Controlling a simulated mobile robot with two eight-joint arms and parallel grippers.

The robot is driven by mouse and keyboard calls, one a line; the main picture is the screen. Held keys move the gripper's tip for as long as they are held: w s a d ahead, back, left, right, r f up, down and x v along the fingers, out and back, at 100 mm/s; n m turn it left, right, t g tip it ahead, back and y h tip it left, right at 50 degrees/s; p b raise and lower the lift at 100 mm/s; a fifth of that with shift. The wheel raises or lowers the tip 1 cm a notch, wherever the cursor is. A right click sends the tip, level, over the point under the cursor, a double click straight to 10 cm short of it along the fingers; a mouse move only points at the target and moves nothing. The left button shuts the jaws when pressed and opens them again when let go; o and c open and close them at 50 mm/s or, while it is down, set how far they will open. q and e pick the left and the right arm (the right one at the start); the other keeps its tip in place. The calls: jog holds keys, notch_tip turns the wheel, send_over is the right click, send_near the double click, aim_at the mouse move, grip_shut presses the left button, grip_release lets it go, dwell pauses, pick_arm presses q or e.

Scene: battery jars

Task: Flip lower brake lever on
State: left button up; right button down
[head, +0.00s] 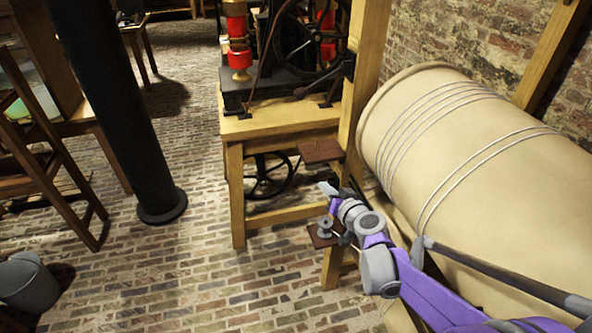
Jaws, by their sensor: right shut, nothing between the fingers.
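Two small dark-red plates sit on a wooden post of the bench, the upper plate (320,151) carrying a thin upright pin and the lower plate (318,240) carrying a grey spool-like part (325,228). I cannot tell for sure which part is the lower brake lever. My right gripper (327,188) is shut and empty, between the two plates in the picture. My right wrist covers part of the post and the right edge of the lower plate. Whether the gripper touches anything is unclear. My left gripper is out of view.
A wooden bench (278,133) bears a machine with red cylinders (238,30) and a dark wheel (307,38). A big beige drum (470,140) wound with cords fills the right. A black column (125,110) stands left, a grey bucket (27,285) lower left. The brick floor (190,260) between is clear.

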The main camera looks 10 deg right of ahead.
jog(key=shift+w, duration=0.15)
jog(key=f+x, duration=0.2)
jog(key=x, duration=1)
jog(key=shift+a+f+b, duration=0.25)
jog(key=shift+a+b, duration=0.2)
